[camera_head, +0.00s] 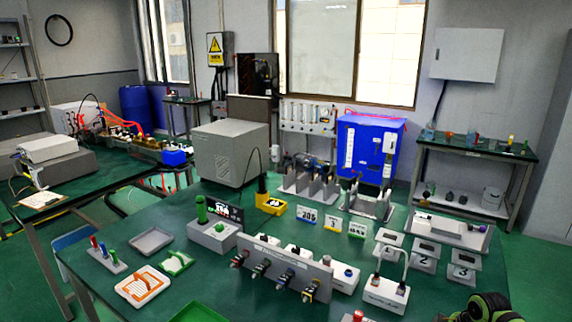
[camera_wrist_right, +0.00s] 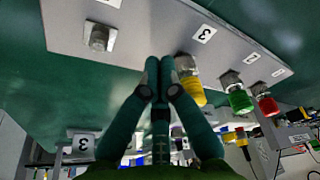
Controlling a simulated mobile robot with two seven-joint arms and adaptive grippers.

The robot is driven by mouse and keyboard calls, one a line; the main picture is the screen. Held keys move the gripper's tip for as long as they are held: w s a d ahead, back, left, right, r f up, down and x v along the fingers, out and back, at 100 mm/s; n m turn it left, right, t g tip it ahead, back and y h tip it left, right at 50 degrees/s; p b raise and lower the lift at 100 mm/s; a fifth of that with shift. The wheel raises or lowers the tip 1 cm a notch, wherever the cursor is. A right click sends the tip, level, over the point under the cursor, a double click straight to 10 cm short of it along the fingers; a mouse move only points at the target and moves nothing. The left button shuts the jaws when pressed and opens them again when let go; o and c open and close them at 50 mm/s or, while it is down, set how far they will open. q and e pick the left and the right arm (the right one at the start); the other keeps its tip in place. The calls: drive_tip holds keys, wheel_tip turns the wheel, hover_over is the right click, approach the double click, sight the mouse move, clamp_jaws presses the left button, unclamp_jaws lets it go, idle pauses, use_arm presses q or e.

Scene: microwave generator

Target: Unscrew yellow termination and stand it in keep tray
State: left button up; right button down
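The yellow termination (camera_wrist_right: 190,88) sits on a silver connector on the grey panel (camera_wrist_right: 150,25) in the right wrist view. Part of my right arm shows at the lower right of the head view. My left gripper is in neither view. Several trays stand on the bench, including a grey one (camera_head: 152,241); I cannot tell which is the keep tray.
A green cap (camera_wrist_right: 240,102) and a red cap (camera_wrist_right: 267,105) sit right of the yellow one on the panel. A bare connector (camera_wrist_right: 99,37) is to its left. An orange-and-white tray (camera_head: 143,288) and a yellow bin (camera_head: 271,204) stand on the bench.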

drive_tip(key=w+p+v, duration=0.1)
drive_tip(key=p+v, duration=0.4)
drive_tip(key=shift+a+r+p, duration=0.25)
drive_tip(key=shift+r+p, duration=0.1)
drive_tip(key=shift+r, duration=0.2)
drive_tip(key=shift+s, duration=0.1)
drive_tip(key=a+f+m+b, duration=0.1)
drive_tip(key=m, duration=0.1)
drive_tip(key=a+f+m+h+b, duration=0.1)
drive_tip(key=a+f+m+b, duration=0.2)
drive_tip(key=f+m+b, duration=0.1)
drive_tip(key=shift+s+a, duration=0.15)
drive_tip(key=shift+s, duration=0.2)
drive_tip(key=shift+f+b, duration=0.35)
drive_tip(key=shift+f, duration=0.2)
